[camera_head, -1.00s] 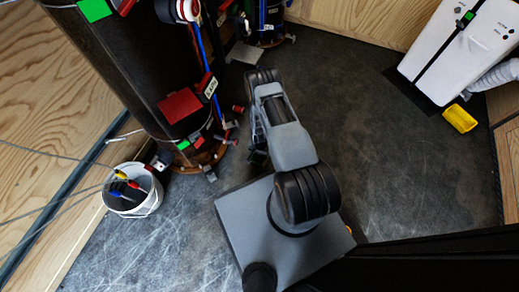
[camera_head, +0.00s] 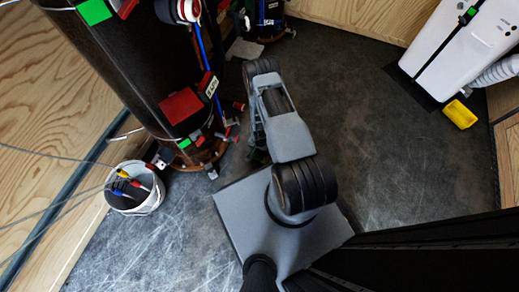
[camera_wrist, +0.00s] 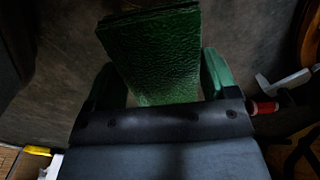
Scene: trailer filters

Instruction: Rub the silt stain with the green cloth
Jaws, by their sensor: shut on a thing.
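The green cloth (camera_wrist: 155,50) fills the upper middle of the wrist view as a folded, wrinkled, dark green pad. My gripper (camera_wrist: 162,78) is shut on it, with a green finger on either side. The cloth reaches out beyond the fingertips over the dark grey floor. In the head view my arm hides most of my gripper, and the cloth cannot be made out clearly there. I cannot pick out the silt stain in either view.
A large black cylinder (camera_head: 125,65) with coloured tags stands left of my arm. A white bucket (camera_head: 152,203) holding coloured-ended tools sits below it. A white unit (camera_head: 458,45) and a yellow tray (camera_head: 460,114) are at right. The dark floor (camera_head: 385,130) between is clear.

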